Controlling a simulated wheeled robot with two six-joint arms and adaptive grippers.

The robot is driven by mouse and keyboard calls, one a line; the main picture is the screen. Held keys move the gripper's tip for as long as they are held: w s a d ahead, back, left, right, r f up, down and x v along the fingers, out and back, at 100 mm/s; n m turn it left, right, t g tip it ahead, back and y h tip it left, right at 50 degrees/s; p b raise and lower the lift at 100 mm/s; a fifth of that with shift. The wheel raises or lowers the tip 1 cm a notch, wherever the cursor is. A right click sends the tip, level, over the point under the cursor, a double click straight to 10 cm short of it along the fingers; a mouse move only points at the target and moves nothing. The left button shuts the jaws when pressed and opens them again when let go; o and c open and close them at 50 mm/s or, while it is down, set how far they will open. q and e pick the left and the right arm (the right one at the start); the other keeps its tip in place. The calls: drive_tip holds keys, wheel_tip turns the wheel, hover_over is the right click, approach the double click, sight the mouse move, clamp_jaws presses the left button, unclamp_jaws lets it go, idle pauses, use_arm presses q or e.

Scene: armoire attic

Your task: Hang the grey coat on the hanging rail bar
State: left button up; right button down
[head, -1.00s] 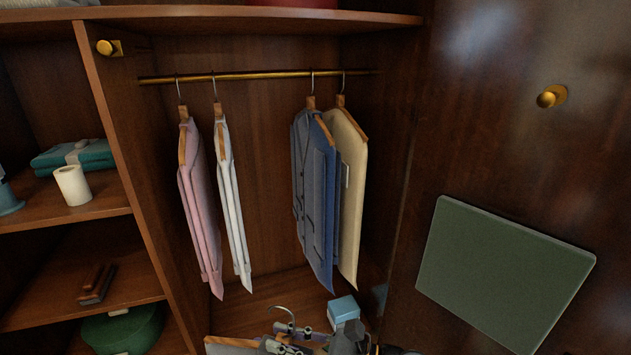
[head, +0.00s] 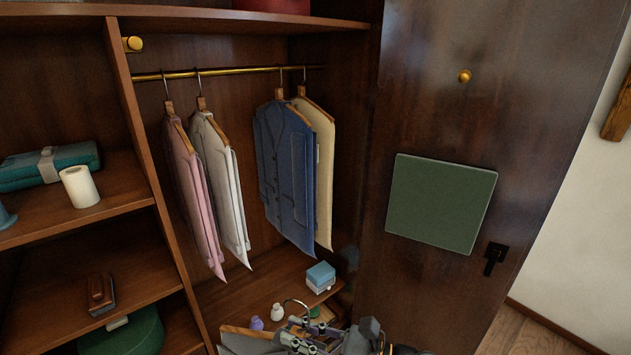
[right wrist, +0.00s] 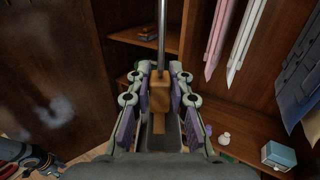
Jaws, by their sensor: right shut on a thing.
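The grey coat (head: 245,343) is on a wooden hanger at the bottom of the head view, mostly cut off by the frame. Its metal hook (head: 297,303) points up. My right gripper (head: 302,335) is shut on the hanger's wooden neck (right wrist: 159,95), with the hook rising between its fingers in the right wrist view. Grey cloth (right wrist: 140,169) fills the bottom of that view. The brass hanging rail bar (head: 235,73) is farther off and higher in the picture, apart from the hook.
A pink (head: 190,190), a white (head: 220,180), a blue (head: 285,175) and a cream garment (head: 325,140) hang on the rail, with a gap between white and blue. Shelves (head: 95,275) stand left, an open door (head: 440,120) right. A blue box (head: 320,274) sits on the wardrobe floor.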

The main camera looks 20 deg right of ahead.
drive_tip(key=shift+w+d+r, duration=0.15)
drive_tip(key=shift+w+r, duration=0.1)
drive_tip(key=w+d+r+m+t+h+p, duration=0.1)
drive_tip(key=w+d+r+p, duration=0.25)
drive_tip(key=w, duration=0.45)
drive_tip(key=w+d+r+m+t+h+p, duration=0.1)
drive_tip(key=w+d+r+t+p, duration=0.1)
drive_tip(key=w+r+p, duration=0.4)
drive_tip(key=w+d+r+m+t+h+p, duration=0.1)
drive_tip(key=w+d+r+m+h, duration=0.15)
drive_tip(key=w, duration=0.65)
use_arm(q)
wheel_tip(320, 180, up, 20)
drive_tip(key=d+p, duration=0.1)
drive_tip(key=p, duration=0.8)
drive_tip(key=shift+d+f, duration=0.2)
drive_tip(key=shift+d, duration=0.2)
use_arm(e)
drive_tip(key=w+d+r+m+t+h, duration=0.1)
drive_tip(key=w+r, duration=0.7)
drive_tip(key=r, duration=0.3)
drive_tip(key=w+d+r+h, duration=0.1)
drive_tip(key=w+d+r, duration=0.1)
drive_tip(key=w+r, duration=0.6)
wheel_tip(320, 180, up, 5)
drive_tip(key=shift+w+d+f+m+t+h, duration=0.2)
drive_tip(key=shift+w+m+t+h, duration=0.05)
drive_tip(key=shift+m+t+h, duration=0.15)
